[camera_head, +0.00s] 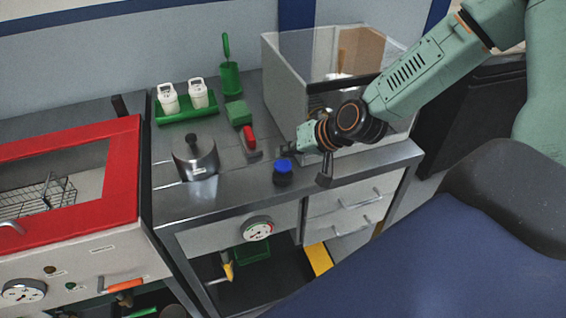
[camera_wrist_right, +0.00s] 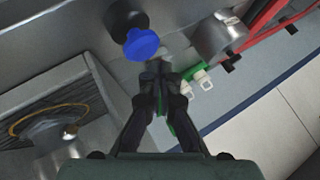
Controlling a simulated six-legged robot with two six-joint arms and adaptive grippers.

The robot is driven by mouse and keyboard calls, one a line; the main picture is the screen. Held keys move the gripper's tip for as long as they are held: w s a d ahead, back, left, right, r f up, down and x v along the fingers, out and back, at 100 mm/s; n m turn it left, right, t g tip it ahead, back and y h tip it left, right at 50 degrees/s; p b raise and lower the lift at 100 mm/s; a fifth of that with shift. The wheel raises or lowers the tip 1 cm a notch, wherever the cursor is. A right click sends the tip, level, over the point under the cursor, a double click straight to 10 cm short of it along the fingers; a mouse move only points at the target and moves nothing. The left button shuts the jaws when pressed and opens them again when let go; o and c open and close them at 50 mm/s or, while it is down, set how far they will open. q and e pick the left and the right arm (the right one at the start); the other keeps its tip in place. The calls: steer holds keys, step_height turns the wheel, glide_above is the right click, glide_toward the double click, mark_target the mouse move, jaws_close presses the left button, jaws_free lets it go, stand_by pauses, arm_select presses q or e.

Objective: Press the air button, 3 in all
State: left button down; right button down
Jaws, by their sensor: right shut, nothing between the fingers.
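The air button appears to be the blue domed cap on a black round base (camera_head: 283,168), standing on the steel bench near its front edge. It also shows in the right wrist view as a blue cap (camera_wrist_right: 141,43), just beyond and left of the fingertips. My right gripper (camera_head: 286,150) comes in from the right, its tips a little behind the button in the head view. In the right wrist view its fingers (camera_wrist_right: 170,78) are together and empty. I cannot tell whether they touch the button. My left gripper is out of view.
A steel pot with a lid (camera_head: 195,158) and a red-handled tool (camera_head: 250,140) stand left of the button. Behind are a green tray (camera_head: 187,109) with two white bottles, a green block (camera_head: 238,113) and a clear-fronted box (camera_head: 290,88). A red-framed cabinet (camera_head: 120,170) stands at left.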

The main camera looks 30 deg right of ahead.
mark_target(286, 165)
steer(key=shift+w+f, duration=0.1)
steer(key=shift+f, duration=0.15)
steer(key=shift+f+b, duration=0.2)
steer(key=shift+b, duration=0.3)
steer(key=shift+f+b, duration=0.7)
steer(key=shift+f, duration=0.1)
stand_by(0.8)
steer(key=shift+r, duration=0.1)
steer(key=shift+r+p, duration=1.2)
steer(key=shift+p, duration=0.1)
step_height(286, 165, up, 5)
steer(key=p, duration=0.5)
